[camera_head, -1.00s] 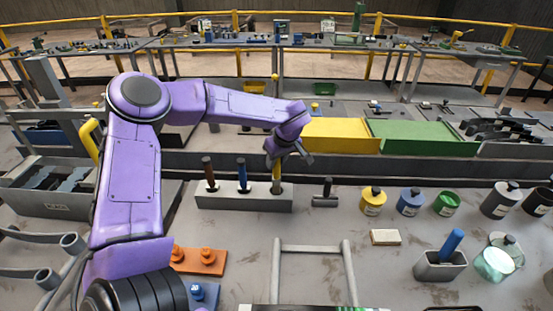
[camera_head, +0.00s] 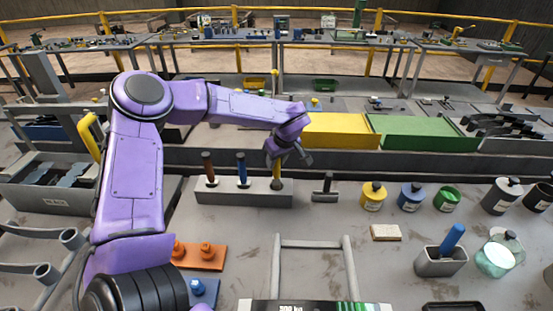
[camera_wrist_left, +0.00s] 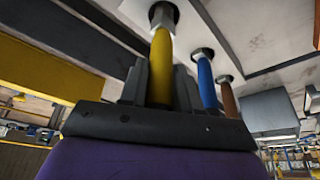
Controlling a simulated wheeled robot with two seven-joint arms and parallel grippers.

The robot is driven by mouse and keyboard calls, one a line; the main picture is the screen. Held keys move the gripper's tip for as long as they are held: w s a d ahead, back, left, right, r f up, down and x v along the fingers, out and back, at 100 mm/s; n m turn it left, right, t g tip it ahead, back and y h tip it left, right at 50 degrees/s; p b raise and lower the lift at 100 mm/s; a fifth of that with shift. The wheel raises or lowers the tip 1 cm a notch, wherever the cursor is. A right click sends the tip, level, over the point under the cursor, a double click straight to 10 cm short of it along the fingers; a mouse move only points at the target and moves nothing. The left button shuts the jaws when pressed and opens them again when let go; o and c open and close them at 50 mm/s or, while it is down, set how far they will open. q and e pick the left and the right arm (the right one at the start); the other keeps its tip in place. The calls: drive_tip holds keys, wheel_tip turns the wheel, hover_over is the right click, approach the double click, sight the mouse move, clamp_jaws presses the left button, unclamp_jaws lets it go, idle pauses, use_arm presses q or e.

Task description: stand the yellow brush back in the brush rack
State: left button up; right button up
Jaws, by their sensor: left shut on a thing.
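The brush rack (camera_head: 245,198) is a long pale block on the bench, left of the middle in the head view. A brown-handled brush (camera_head: 208,165) and a blue-handled brush (camera_head: 242,170) stand upright in it. The yellow brush (camera_head: 277,183) is at the rack's right end, upright, its lower part at the right-hand hole. My left gripper (camera_head: 279,156) is shut on its handle from above. In the left wrist view, the yellow handle (camera_wrist_left: 161,60) is between the fingers and ends in a dark collar at the rack. How deep it sits is hidden. My right gripper is not in view.
Yellow (camera_head: 373,197), blue (camera_head: 411,198) and green (camera_head: 446,199) pots stand further right. An orange block with pegs (camera_head: 205,262) is in front of the rack.

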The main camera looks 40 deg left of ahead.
use_arm(q)
drive_tip(key=shift+f+b, duration=0.55)
drive_tip(key=shift+f, duration=0.95)
drive_tip(key=o, duration=1.6)
wheel_tip(320, 180, up, 5)
drive_tip(key=p, duration=0.6)
drive_tip(key=shift+r+p, duration=0.35)
drive_tip(key=shift+r, duration=0.7)
drive_tip(key=shift+d, duration=0.1)
